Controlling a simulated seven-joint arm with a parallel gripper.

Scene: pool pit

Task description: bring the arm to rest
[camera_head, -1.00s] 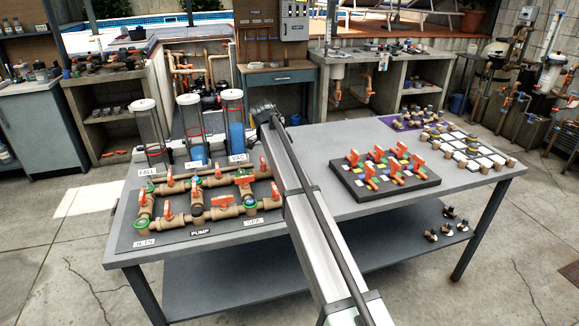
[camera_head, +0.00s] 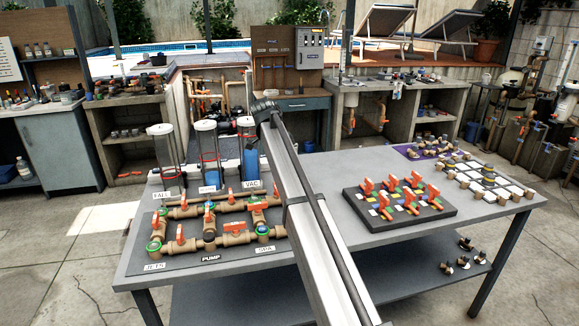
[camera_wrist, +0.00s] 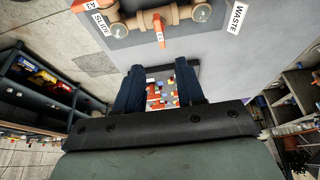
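My arm (camera_head: 308,212) reaches forward over the middle of the grey table (camera_head: 330,160) in the head view. Its far end is dark, and the fingers cannot be made out there. In the wrist view my gripper (camera_wrist: 160,72) shows two dark blue fingers standing apart with a gap between them. Nothing is held in the gap. Small red, yellow and white items show through it, at a distance I cannot tell. A brown pipe piece with an orange handle (camera_wrist: 160,28) lies beyond the fingertips, apart from them, on a grey surface with a WASTE label (camera_wrist: 236,18).
A brown pipe assembly with orange handles (camera_head: 236,239) lies left of my arm, with clear cylinders (camera_head: 166,160) behind it. A dark board of orange-handled valves (camera_head: 400,212) and a white-squared grid (camera_head: 490,182) lie to the right. A workbench (camera_head: 383,90) stands behind the table.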

